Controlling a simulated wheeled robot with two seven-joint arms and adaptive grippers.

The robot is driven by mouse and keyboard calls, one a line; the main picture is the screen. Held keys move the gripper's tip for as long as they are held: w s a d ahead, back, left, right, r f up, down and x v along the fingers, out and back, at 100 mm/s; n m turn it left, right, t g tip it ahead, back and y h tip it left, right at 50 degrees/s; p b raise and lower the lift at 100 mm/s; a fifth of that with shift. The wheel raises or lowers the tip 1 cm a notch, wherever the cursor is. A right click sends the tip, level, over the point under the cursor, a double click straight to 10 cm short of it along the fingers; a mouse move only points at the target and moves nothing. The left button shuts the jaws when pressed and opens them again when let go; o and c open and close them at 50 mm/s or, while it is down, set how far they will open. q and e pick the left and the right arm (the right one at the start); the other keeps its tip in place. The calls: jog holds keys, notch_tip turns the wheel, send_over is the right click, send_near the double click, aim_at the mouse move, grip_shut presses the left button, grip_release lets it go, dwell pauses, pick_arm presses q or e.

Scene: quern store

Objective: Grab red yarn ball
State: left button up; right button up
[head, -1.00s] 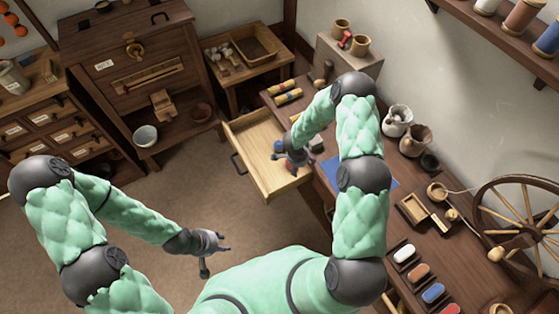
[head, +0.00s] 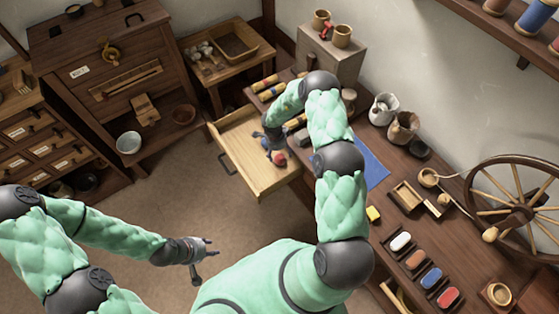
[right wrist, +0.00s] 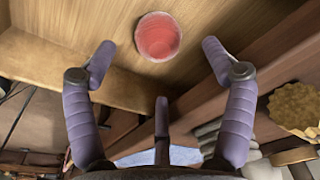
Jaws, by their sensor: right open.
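The red yarn ball (right wrist: 158,36) lies on the wooden floor of the open drawer (right wrist: 50,45), near its wall. In the head view the ball (head: 280,158) shows small and red beside my right gripper (head: 273,150), at the drawer (head: 240,130). In the right wrist view the right gripper's (right wrist: 158,52) fingers are spread apart with nothing between them. The ball sits ahead of the fingertips, centred between them and apart from both. My left gripper (head: 203,260) hangs above the floor, away from the drawer; its finger opening is too small to judge.
A wooden cabinet (head: 95,60) stands at the back left. The floor left of the drawer is clear.

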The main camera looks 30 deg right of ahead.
aim_at(280, 157)
jog(key=shift+d+f+b, duration=0.2)
jog(key=shift+f+b, duration=0.85)
jog(key=shift+f, duration=2.05)
jog(key=shift+r, duration=0.1)
jog(key=c, duration=1.3)
